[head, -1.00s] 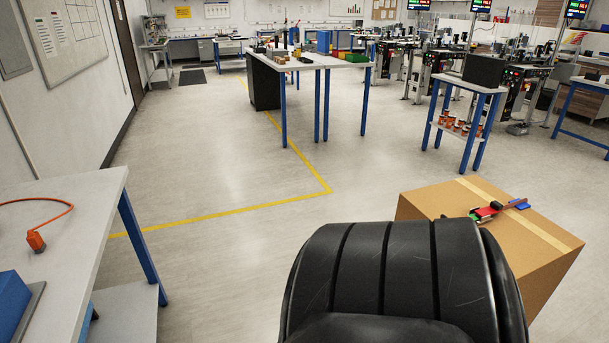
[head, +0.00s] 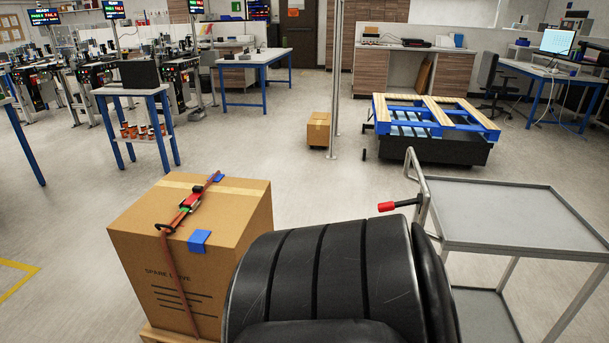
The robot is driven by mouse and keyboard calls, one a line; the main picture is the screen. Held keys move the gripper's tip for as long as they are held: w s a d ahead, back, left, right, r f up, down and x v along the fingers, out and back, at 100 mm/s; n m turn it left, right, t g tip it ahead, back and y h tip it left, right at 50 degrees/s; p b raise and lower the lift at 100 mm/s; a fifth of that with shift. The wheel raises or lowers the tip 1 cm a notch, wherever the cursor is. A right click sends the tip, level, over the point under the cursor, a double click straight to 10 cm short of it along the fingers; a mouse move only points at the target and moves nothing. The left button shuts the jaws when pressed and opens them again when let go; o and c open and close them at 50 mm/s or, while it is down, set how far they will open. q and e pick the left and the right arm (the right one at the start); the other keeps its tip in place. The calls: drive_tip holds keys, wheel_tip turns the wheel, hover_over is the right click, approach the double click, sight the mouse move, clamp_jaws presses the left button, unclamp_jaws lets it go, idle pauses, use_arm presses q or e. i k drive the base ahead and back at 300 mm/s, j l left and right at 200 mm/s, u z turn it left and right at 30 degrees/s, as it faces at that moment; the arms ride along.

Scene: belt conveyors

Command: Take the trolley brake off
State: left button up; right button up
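A grey metal trolley (head: 512,222) with a flat top and a lower shelf (head: 484,316) stands at the right. Its bent tube handle (head: 421,188) rises at its left end. A lever with a red grip (head: 387,207) sticks out to the left from a black arm beside this handle, level or nearly so. The trolley's wheels are out of frame or hidden. Neither of my grippers is in view. A black ribbed part of my own body fills the bottom middle and hides the floor there.
A large cardboard box (head: 160,232) with an orange strap and red buckle (head: 190,203) stands close at the left. A small box (head: 319,130) stands by a metal post (head: 335,90). A blue-framed platform (head: 430,118) with planks is behind the trolley. Floor (head: 290,185) between is clear.

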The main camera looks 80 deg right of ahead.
sight(388, 206)
drive_tip(key=z, duration=1.75)
drive_tip(key=k+j+z, duration=0.1)
drive_tip(key=z, duration=0.4)
drive_tip(key=k+z, duration=0.2)
drive_tip(key=z, duration=0.25)
drive_tip(key=k+z, duration=0.2)
drive_tip(key=z, duration=0.3)
